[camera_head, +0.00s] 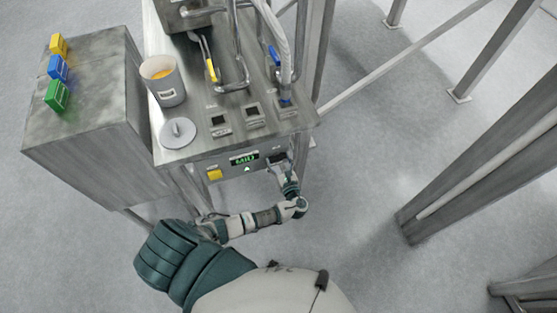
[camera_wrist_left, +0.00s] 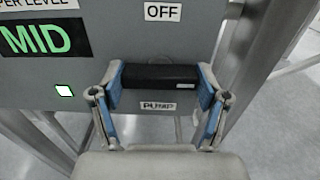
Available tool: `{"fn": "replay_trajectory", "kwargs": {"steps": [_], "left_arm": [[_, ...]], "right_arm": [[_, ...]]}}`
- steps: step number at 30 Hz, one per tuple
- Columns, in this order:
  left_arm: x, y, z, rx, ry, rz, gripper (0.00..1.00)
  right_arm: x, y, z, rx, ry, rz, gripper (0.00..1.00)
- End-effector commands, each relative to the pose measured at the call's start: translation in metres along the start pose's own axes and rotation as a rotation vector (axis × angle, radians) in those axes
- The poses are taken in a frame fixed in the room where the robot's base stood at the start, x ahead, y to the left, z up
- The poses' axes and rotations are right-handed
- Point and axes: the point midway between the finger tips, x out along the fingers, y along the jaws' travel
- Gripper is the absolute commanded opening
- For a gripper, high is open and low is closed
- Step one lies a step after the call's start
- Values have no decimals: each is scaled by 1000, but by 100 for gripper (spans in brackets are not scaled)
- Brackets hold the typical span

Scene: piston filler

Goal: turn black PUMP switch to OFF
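The black PUMP switch (camera_wrist_left: 160,76) is a dark horizontal bar on the grey front panel in the left wrist view. A white OFF label (camera_wrist_left: 163,11) is above it and a PUMP label (camera_wrist_left: 158,106) below it. My left gripper (camera_wrist_left: 162,80) is spread wide, its blue-padded fingers at the two ends of the bar. Contact with the bar cannot be told for certain. In the head view the left gripper (camera_head: 283,166) is at the panel's right part and hides most of the switch. My right gripper is not in view.
The green MID display (camera_head: 244,159) and a yellow button (camera_head: 214,174) are left of the gripper on the panel. A cup (camera_head: 165,88) and a round lid (camera_head: 178,133) stand on the machine top. Metal posts stand to the right, with open floor between.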

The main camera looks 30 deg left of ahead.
Motion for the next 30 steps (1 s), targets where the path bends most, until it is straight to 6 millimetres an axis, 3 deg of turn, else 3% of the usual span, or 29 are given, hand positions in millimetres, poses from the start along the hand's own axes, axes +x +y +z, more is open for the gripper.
{"fn": "replay_trajectory", "kwargs": {"steps": [10, 22, 30], "left_arm": [[-3, -1, 0, -7, 2, -9, 40], [-3, -1, 0, -40, 1, -7, 40], [-3, 0, -1, -198, 2, -6, 40]], "right_arm": [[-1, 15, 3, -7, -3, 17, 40], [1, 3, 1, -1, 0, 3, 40], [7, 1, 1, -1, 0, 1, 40]]}}
